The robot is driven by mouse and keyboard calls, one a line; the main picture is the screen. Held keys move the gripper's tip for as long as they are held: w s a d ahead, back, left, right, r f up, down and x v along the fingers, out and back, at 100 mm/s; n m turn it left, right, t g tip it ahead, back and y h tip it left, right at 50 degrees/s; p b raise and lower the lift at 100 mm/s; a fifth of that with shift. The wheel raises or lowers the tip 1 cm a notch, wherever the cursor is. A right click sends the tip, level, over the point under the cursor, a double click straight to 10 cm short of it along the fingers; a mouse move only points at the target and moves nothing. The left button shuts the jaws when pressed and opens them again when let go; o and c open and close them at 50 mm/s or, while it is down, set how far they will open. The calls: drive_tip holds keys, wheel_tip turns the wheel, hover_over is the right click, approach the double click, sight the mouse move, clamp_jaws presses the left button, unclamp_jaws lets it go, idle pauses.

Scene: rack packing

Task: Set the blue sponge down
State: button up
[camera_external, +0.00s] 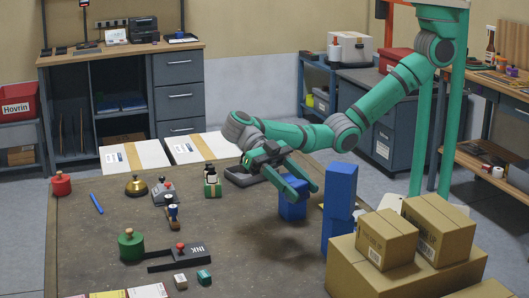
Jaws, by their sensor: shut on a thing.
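My gripper (302,191) reaches down over the right part of the brown table (225,270). It is shut on a blue block (293,209), which I take to be the blue sponge. The fingers hide part of the block's top. I cannot tell whether its underside touches the table. Just to its right stands a taller blue stack (341,182), which looks like one blue block upright on another (333,236).
Cardboard boxes (345,268) are piled at the table's right front, next to the blue stack. The table's middle front is clear.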

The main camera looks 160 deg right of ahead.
sight(296, 246)
wheel_tip(296, 246, down, 14)
idle(0.6)
drive_tip(key=shift+f, duration=0.15)
drive_tip(key=o, duration=1)
drive_tip(key=shift+o, duration=0.2)
drive_tip(key=shift+d+r, duration=0.25)
drive_tip(key=v, duration=1.1)
drive_tip(key=shift+s+d, duration=0.2)
drive_tip(key=shift+s, duration=0.05)
